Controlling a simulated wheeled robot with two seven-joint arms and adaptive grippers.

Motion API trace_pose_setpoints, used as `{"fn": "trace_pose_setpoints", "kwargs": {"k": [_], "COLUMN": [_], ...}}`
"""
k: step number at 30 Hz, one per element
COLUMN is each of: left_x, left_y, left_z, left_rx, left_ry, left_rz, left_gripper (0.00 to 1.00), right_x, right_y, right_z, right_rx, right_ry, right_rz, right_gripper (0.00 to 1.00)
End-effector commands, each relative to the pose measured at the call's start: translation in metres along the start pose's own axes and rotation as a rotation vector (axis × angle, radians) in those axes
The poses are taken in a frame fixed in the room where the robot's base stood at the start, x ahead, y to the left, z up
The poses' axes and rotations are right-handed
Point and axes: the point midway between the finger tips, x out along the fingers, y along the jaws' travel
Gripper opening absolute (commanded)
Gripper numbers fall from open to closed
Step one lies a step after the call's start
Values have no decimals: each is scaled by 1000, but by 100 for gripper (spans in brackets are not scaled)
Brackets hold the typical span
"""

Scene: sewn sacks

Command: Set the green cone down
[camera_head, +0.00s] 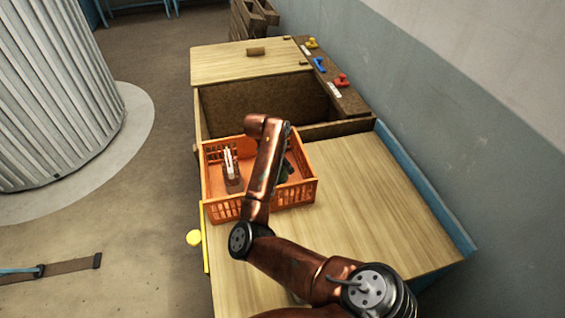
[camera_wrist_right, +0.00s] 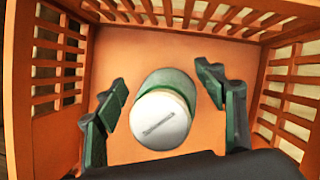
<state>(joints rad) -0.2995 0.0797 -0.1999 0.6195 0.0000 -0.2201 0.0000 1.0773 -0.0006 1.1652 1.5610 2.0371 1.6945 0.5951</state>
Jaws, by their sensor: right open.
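The green cone (camera_wrist_right: 166,82) shows in the right wrist view, standing on the floor of the orange crate (camera_wrist_right: 120,45) with a round white top marked by a slot-like line. My right gripper (camera_wrist_right: 162,84) is open, its dark green-padded fingers on either side of the cone, with gaps visible on both sides. In the head view my right arm reaches over the orange crate (camera_head: 262,202) and hides most of its middle. The cone cannot be made out there. My left gripper is out of view.
A brown holder with pale upright pieces (camera_head: 231,172) stands in the crate's left part. The crate sits on a wooden worktop (camera_head: 365,200), with an open dark bin (camera_head: 265,103) behind it. Coloured knobs (camera_head: 320,64) line the back right. The worktop's right side is clear.

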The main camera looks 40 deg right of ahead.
Motion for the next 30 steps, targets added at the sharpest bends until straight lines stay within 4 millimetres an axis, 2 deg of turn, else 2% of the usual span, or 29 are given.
{"fn": "trace_pose_setpoints", "kwargs": {"k": [6, 10, 21, 24, 30], "left_x": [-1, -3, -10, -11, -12], "left_y": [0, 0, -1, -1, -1], "left_z": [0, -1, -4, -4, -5], "left_rx": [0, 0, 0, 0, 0], "left_ry": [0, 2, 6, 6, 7], "left_rz": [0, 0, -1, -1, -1], "left_gripper": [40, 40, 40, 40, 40], "right_x": [-2, -13, -88, -104, -121], "right_y": [0, 1, 1, 1, 1], "right_z": [1, 1, 2, 1, 1], "right_rx": [1, 0, 1, 1, 0], "right_ry": [0, 1, 0, 1, 0], "right_rz": [0, 2, 3, 2, 1], "right_gripper": [64, 64, 64, 64, 64]}}
